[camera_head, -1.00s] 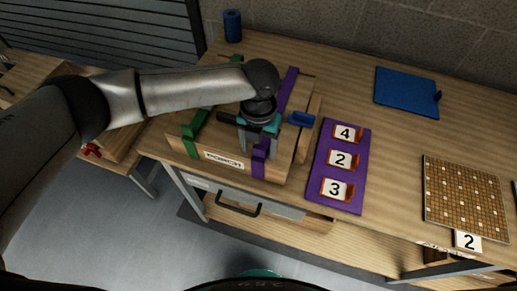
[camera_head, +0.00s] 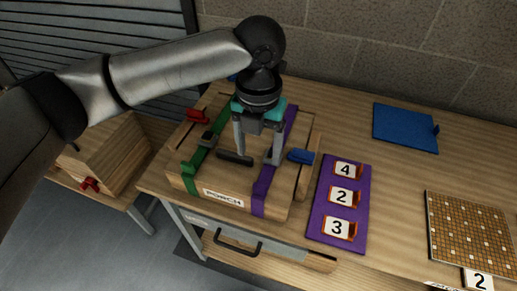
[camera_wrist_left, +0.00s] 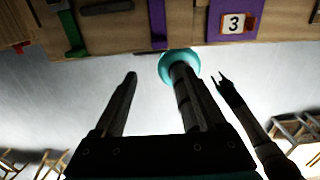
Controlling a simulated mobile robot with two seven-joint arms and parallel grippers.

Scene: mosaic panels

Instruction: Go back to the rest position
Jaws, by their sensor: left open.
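My left gripper (camera_head: 256,158) is open over the wooden box marked PORCH (camera_head: 226,183), with its two fingers pointing down and nothing between them. One finger shows near a black handle (camera_head: 235,158) and the other near the purple strap (camera_head: 263,190); whether either touches is unclear. A green strap (camera_head: 190,167) crosses the box's left side. In the left wrist view both fingers (camera_wrist_left: 156,76) stand apart and empty, with the box's edge beyond them.
A purple panel (camera_head: 321,217) with cards 4, 2 and 3 lies right of the box. A blue board (camera_head: 404,128) lies at the back, a gridded panel (camera_head: 470,232) at the right. A red handle (camera_head: 197,116) and blue handle (camera_head: 300,156) stick out at the box. The table between the boards is bare.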

